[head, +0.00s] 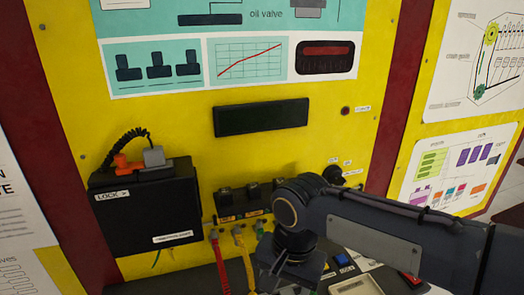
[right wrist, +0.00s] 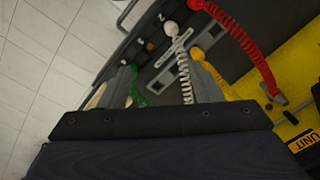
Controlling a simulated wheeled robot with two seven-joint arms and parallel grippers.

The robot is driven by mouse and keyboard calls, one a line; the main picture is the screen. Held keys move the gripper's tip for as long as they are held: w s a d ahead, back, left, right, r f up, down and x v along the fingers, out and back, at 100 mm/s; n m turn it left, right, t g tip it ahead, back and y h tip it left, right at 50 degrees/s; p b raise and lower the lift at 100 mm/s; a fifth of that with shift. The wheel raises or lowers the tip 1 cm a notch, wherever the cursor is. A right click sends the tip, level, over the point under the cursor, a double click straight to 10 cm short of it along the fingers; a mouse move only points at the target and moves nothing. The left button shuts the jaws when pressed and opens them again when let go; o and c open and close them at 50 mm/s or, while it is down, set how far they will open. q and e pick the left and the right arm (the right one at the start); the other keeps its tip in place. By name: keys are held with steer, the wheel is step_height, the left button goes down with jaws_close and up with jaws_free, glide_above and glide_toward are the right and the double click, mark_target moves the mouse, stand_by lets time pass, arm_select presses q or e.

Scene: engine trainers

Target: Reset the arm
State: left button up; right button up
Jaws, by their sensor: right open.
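My right arm (head: 385,225) comes in from the right in the head view and bends down over the shelf below the yellow panel. Its lower end is near the bottom edge, and the fingertips are not clear there. In the right wrist view my right gripper (right wrist: 162,85) is open, with its grey fingers apart. A white coiled cable (right wrist: 184,75) shows between and beyond the fingers; I cannot tell whether they touch it. My left gripper is not in view.
A black box (head: 146,215) stands at the left of the yellow panel (head: 180,120). A red cable (head: 220,265) and a yellow cable (head: 243,260) hang left of my arm. A red coiled cable (right wrist: 245,45) and a green cable (right wrist: 135,90) show in the wrist view.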

steer(key=s+d+f+n+t+y, duration=0.1)
steer(key=s+d+f+t, duration=0.1)
steer(key=s+d, duration=0.3)
steer(key=s+d+f+n+t+y, duration=0.1)
steer(key=s+d+f+n+t, duration=0.1)
steer(key=s+d, duration=0.4)
steer(key=d+t, duration=0.1)
steer(key=d, duration=0.4)
steer(key=shift+s+d+f+y, duration=0.25)
steer(key=shift+d+y, duration=0.15)
